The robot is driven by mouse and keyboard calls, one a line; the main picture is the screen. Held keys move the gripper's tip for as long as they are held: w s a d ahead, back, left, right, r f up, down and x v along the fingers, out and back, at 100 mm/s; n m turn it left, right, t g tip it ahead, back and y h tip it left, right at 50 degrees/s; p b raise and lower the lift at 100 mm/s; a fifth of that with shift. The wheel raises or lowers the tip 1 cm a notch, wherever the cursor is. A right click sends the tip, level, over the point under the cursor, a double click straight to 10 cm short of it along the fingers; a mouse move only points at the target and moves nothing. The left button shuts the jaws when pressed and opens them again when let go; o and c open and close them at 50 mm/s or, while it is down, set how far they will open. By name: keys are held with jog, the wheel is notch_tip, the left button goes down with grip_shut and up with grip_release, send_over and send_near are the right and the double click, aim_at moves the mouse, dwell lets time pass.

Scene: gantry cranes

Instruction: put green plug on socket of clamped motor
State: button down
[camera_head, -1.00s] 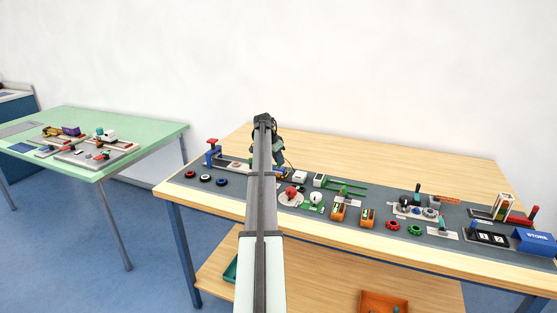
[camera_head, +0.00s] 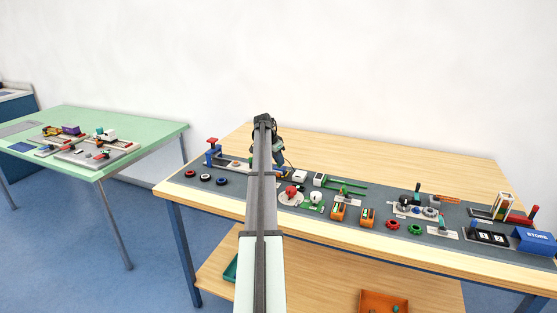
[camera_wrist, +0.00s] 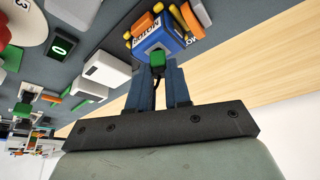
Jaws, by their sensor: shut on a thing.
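My gripper (camera_wrist: 157,72) is shut on the green plug (camera_wrist: 157,58). A dark cable hangs from the plug between the fingers in the wrist view. The plug overlaps the near face of a blue box marked MOTOR (camera_wrist: 168,41). I cannot tell whether the plug touches the box or is seated, and the socket is hidden behind it. Orange parts (camera_wrist: 143,24) stand beside the motor. In the head view my arm hides the motor and the plug.
White blocks (camera_wrist: 107,69), a dark panel with a green 0 (camera_wrist: 60,46) and other small parts lie left of the gripper in the wrist view. In the head view a blue stand with a red top (camera_head: 212,150) is left of my arm. The table's back strip (camera_head: 400,160) is clear.

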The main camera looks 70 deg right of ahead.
jog(key=shift+f, duration=0.2)
dwell(0.5)
jog(key=c, duration=1)
grip_release()
jog(key=shift+o, duration=0.5)
jog(key=o, duration=0.4)
jog(key=shift+r, duration=0.1)
jog(key=shift+r, duration=3.4)
